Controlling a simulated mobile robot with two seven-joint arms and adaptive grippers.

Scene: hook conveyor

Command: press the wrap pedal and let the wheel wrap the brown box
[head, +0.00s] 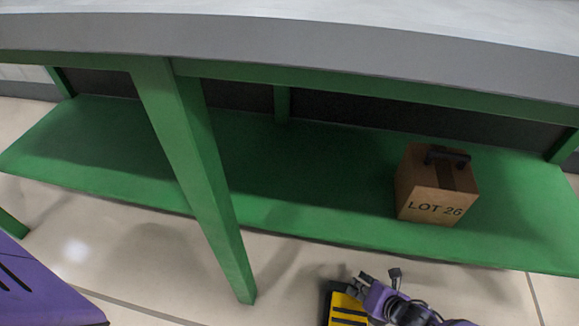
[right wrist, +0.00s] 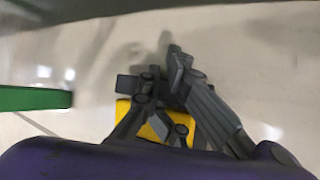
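The brown box (head: 422,186), marked LOT 26, stands on the green shelf under the bench, with a black handle and a dark strip on top. A yellow and black striped block, which looks like the wrap pedal (head: 345,312), is on the floor at the bottom edge of the head view. Its yellow part shows in the right wrist view (right wrist: 158,128), partly behind my fingers. My right gripper (head: 366,279) is over or beside the pedal; contact cannot be told. Its fingers (right wrist: 166,78) come together and look empty. My left gripper is out of view. No wheel shows.
The green shelf (head: 100,150) runs across the head view, with a green leg (head: 195,175) in front of it. The grey bench top (head: 300,50) overhangs it.

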